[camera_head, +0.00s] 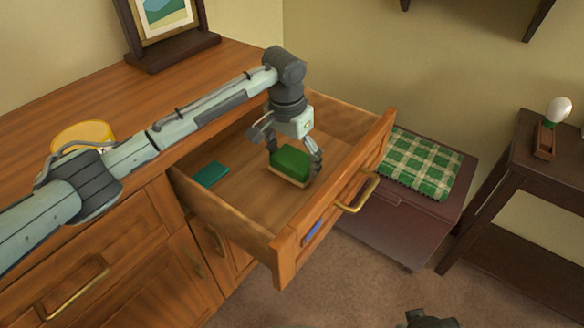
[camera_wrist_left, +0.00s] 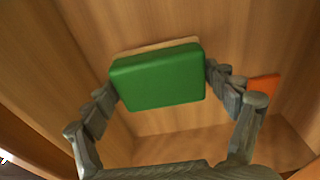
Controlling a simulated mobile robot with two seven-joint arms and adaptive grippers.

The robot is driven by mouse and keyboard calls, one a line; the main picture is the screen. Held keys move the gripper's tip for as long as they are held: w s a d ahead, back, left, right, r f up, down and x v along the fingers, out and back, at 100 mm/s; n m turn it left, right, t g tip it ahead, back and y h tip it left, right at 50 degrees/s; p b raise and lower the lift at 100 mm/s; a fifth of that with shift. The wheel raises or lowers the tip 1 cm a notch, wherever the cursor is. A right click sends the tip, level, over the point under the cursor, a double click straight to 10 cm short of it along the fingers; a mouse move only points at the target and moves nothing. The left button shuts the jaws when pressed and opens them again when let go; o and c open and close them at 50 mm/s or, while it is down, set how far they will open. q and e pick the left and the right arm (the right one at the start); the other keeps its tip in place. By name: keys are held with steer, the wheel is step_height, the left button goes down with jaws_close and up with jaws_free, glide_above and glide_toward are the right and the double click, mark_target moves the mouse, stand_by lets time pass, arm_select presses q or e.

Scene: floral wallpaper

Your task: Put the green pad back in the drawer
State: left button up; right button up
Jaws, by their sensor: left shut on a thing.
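The green pad (camera_head: 291,161) is a thick green block with a pale tan underside layer. My left gripper (camera_head: 294,160) is shut on it, with fingers at its two sides, inside the open drawer (camera_head: 245,207). In the left wrist view the pad (camera_wrist_left: 158,78) sits between the fingers (camera_wrist_left: 160,88) above the drawer's wooden floor. I cannot tell whether it touches the floor. The drawer is pulled out of the wooden dresser (camera_head: 120,235). A dark grey part at the bottom edge of the head view looks like my right gripper (camera_head: 430,319), mostly cut off.
A flat teal item (camera_head: 211,174) lies in the drawer's left part. An orange patch (camera_wrist_left: 263,87) shows near the pad in the wrist view. A picture frame (camera_head: 168,30) and yellow round object (camera_head: 83,134) stand on the dresser. A chest with a checked cloth (camera_head: 420,164) is beyond the drawer.

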arm_select(q)
step_height(320, 180, down, 2)
steer(key=shift+f, duration=0.4)
steer(key=shift+f, duration=0.1)
steer(key=o, duration=0.9)
steer(key=shift+o, duration=0.8)
